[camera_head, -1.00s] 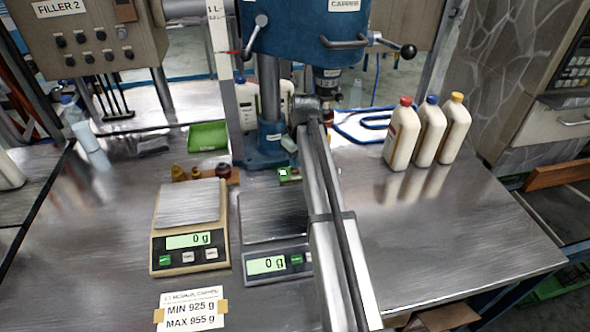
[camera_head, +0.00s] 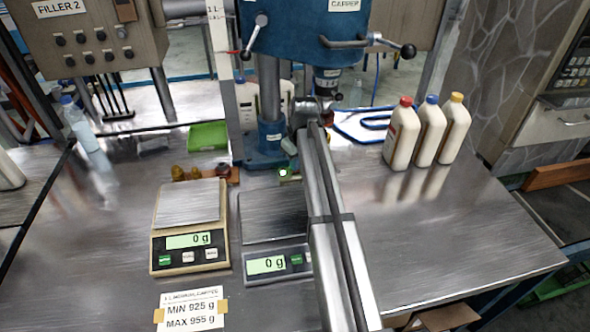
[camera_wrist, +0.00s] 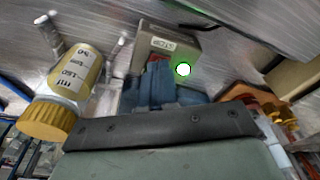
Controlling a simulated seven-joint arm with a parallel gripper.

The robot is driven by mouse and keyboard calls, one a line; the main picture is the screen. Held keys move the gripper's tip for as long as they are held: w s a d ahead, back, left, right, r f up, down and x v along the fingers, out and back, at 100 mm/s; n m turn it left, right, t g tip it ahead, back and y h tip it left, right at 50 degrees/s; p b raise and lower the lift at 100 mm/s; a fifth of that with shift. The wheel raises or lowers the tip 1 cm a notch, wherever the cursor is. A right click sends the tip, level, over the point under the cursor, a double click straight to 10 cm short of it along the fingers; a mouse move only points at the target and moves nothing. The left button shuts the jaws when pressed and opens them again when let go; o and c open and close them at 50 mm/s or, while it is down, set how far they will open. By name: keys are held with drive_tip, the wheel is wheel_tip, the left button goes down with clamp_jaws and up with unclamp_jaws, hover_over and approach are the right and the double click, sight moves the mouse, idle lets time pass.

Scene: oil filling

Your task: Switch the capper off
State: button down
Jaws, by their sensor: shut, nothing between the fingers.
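The blue capper (camera_head: 310,30) stands at the back, its name label at the top. Its small control box (camera_wrist: 150,38) shows in the wrist view, with a label that seems to read STOP and a bit of red beneath it. A bright white round light with a green glow (camera_wrist: 183,70) is beside it. In the head view the box (camera_head: 284,173) is a small greenish shape at the foot of the capper, partly behind my arm. My gripper (camera_wrist: 160,72) is shut and empty, its blue fingers in front of the box, covering part of it. I cannot tell whether they touch.
Two scales (camera_head: 190,205) (camera_head: 272,222) reading 0 g stand in front of the capper. Filled bottles (camera_head: 427,130) stand to the right, and a green tray (camera_head: 207,137) lies at left. The right part of the steel table (camera_head: 450,240) is clear.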

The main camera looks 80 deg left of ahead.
drive_tip(key=shift+f, duration=0.55)
drive_tip(key=shift+r, duration=2.55)
drive_tip(key=shift+w, duration=0.1)
